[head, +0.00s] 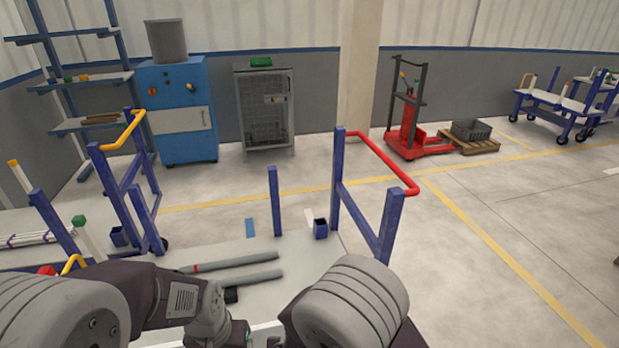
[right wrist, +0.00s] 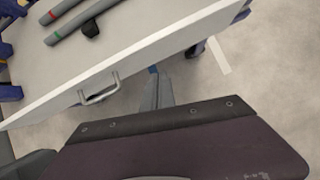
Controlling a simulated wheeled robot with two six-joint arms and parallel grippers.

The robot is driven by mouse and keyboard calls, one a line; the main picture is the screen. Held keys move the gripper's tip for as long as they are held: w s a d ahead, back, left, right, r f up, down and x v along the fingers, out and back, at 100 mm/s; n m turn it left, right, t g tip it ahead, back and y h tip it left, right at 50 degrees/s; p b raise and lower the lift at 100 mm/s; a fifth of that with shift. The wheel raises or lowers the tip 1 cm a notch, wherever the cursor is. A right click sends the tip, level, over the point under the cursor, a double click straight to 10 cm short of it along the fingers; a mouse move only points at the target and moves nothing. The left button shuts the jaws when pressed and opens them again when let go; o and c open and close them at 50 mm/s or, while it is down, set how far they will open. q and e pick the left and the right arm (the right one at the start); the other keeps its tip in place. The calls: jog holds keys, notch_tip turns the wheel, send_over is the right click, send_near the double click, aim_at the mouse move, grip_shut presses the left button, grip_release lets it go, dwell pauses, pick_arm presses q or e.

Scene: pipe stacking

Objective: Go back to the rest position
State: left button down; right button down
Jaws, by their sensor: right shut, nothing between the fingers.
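Two grey pipes lie side by side on the pale cart top: the far pipe (head: 235,262) has a red band, and the near pipe (head: 250,279) lies closer to me. Both also show in the right wrist view, the red-banded pipe (right wrist: 75,9) and a green-banded pipe (right wrist: 80,23). My right gripper (right wrist: 155,75) is shut and empty, outside the cart edge and apart from the pipes. In the head view both my arms are folded low at the bottom edge, and neither gripper's fingers can be made out.
The cart top (head: 300,250) has blue posts and a red rail (head: 385,160) at its right end. A metal handle (right wrist: 99,94) sits on its edge. A rack with more pipes (head: 30,238) stands left. A blue machine (head: 180,120), wire cabinet (head: 265,105) and red lifter (head: 408,135) stand behind.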

jog(key=w+d+r+m+h, duration=0.1)
jog(key=w+d+r+m, duration=0.25)
jog(key=d, duration=0.35)
jog(key=w+d+r+m+h, duration=0.2)
jog(key=w+d+r+m, duration=0.1)
jog(key=d+m, duration=0.3)
jog(key=s+d+r+m+g+h, duration=0.15)
jog(key=s+d+m, duration=0.25)
jog(key=d+m, duration=0.4)
jog(key=s+d+r+m+g, duration=0.1)
jog(key=s+d+m+g, duration=0.15)
jog(key=d+m, duration=0.5)
jog(key=s+a+m+y, duration=0.35)
jog(key=s+m, duration=0.35)
jog(key=m, duration=0.4)
notch_tip(320, 180, up, 17)
jog(key=a+g+p, duration=0.1)
jog(key=a+p, duration=0.1)
jog(key=p, duration=1.5)
jog(key=shift+w+m+p, duration=0.15)
jog(key=shift+m+p, duration=0.2)
jog(key=shift+m, duration=0.05)
